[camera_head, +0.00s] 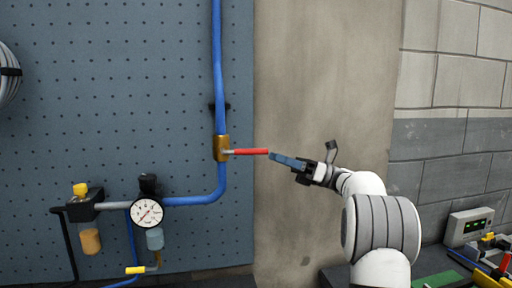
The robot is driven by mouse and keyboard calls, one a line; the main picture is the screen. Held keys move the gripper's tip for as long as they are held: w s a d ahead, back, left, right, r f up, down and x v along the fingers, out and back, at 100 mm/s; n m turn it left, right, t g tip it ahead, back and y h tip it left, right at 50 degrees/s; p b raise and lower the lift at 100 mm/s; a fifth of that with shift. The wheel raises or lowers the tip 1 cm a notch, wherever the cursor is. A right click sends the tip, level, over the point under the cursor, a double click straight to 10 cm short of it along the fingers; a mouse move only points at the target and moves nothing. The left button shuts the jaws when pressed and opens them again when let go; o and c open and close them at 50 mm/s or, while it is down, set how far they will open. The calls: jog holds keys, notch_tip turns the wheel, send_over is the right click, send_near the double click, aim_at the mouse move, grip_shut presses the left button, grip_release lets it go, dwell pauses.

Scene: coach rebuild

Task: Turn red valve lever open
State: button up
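The red valve lever (250,152) sticks out horizontally to the right from the brass valve body (221,148). It lies square across the vertical blue pipe (218,60). My gripper (273,157) comes in from the lower right, with its blue-grey fingers pointing left at the lever's free end. The fingertips appear just right of and slightly below the red tip. Whether they touch it cannot be told. The fingers overlap in this view, so any gap between them is hidden.
A pressure gauge (147,212) and a fitting with a yellow knob (80,189) sit lower left on the pegboard (110,80). A bare concrete strip (320,70) lies right of the pipe.

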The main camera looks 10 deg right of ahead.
aim_at(258, 151)
jog(key=p+x, duration=0.3)
jog(key=x, duration=0.4)
grip_shut()
dwell(0.3)
jog(key=shift+f, duration=0.1)
